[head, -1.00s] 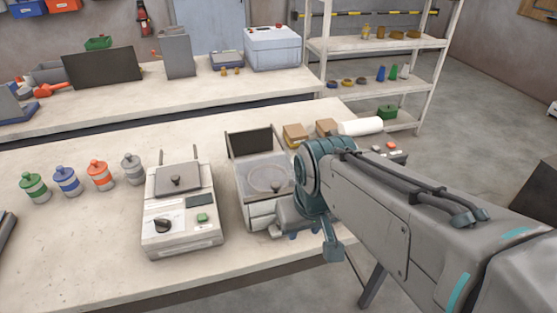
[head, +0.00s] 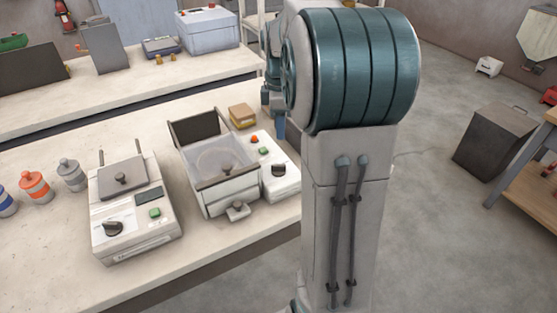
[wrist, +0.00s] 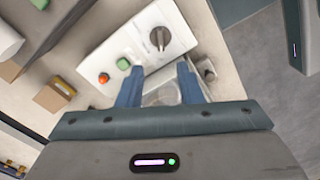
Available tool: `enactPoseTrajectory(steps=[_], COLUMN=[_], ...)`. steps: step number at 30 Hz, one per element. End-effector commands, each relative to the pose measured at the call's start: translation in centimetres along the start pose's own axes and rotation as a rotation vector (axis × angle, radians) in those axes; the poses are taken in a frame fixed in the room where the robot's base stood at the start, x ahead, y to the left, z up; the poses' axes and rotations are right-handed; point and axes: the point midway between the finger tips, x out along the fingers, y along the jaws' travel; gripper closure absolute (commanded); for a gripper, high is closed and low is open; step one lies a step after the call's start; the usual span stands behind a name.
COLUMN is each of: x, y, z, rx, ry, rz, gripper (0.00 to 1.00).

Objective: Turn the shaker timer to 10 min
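A white control box (head: 285,182) with a black knob (head: 279,169), a green button (head: 263,151) and a red button (head: 254,139) stands right of the shaker tray unit (head: 228,190). In the wrist view the same box shows its black knob (wrist: 160,38), green button (wrist: 123,63) and red button (wrist: 103,78). The knob's scale is too small to read. My gripper (wrist: 160,68) is open and empty, its two blue fingers apart. The box and knob lie beyond the fingertips, apparently not touched. In the head view my arm hides most of the gripper.
A second device (head: 137,222) with its own black knob and green button stands left of the shaker unit. Several lidded bottles stand at the left. Open floor lies to the right of the table.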

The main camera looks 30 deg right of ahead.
Motion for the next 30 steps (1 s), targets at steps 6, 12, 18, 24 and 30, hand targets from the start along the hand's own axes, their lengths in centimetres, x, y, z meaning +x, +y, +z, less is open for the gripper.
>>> enactPoseTrajectory(steps=[6,12,18,24,30], x=[3.8,8.2,11.4,12.9,13.1], y=[-0.1,-0.2,-0.1,-0.1,-0.1], z=[0.1,0.1,0.0,0.0,0.0], rx=[0.002,0.002,0.003,0.003,0.002], ry=[-0.001,-0.001,0.000,0.000,0.000], rz=[-0.005,-0.005,-0.003,0.000,0.001], gripper=[0.67,0.67,0.67,0.67,0.67])
